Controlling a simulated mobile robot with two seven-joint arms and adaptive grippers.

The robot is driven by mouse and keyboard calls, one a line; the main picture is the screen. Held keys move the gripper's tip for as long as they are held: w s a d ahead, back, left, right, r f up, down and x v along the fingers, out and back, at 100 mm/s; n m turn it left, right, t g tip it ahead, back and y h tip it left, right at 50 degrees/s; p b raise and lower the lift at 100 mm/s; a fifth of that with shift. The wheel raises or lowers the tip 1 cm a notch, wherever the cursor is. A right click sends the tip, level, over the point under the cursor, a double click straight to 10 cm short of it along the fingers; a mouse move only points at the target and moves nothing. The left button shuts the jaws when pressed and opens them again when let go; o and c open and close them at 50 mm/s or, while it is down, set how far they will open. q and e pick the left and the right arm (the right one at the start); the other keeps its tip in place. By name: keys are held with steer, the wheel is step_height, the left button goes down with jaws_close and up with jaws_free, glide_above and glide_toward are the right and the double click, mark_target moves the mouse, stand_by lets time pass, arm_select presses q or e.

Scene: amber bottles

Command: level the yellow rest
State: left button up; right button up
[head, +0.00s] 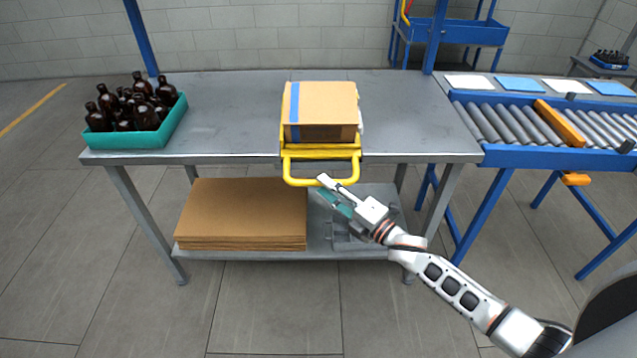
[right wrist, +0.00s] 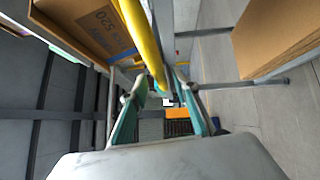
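The yellow rest (head: 290,152) is at the front edge of the grey table, under a cardboard box (head: 330,103) with a blue stripe. Its yellow loop handle (head: 302,182) hangs out past the edge. I cannot tell how far the rest tilts. My right gripper (head: 322,187) is at the handle's lower bar, from the front right. In the right wrist view the yellow bar (right wrist: 146,45) runs between the open fingers (right wrist: 162,92), with gaps beside it; contact is not clear. The box (right wrist: 85,25) also shows there. My left gripper is out of view.
A teal crate (head: 140,140) of brown bottles stands at the table's left. Flat cardboard (head: 243,210) lies on the lower shelf (head: 235,255), below the handle. A blue roller conveyor (head: 530,157) adjoins on the right. The tabletop (head: 230,105) beside the box is clear.

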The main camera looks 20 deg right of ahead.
steer(key=shift+x, duration=1.55)
steer(key=shift+c, duration=0.4)
jaws_close()
step_height(320, 180, up, 2)
steer(key=m+p, duration=0.1)
steer(key=p, duration=0.3)
steer(key=shift+s+r+g+p, duration=0.2)
steer(key=shift+g+p, duration=0.1)
steer(key=shift+p, duration=0.1)
steer(key=shift+r+p, duration=0.3)
steer(key=shift+r, duration=0.05)
steer(key=shift+a, duration=0.1)
steer(key=shift+o, duration=0.4)
jaws_free()
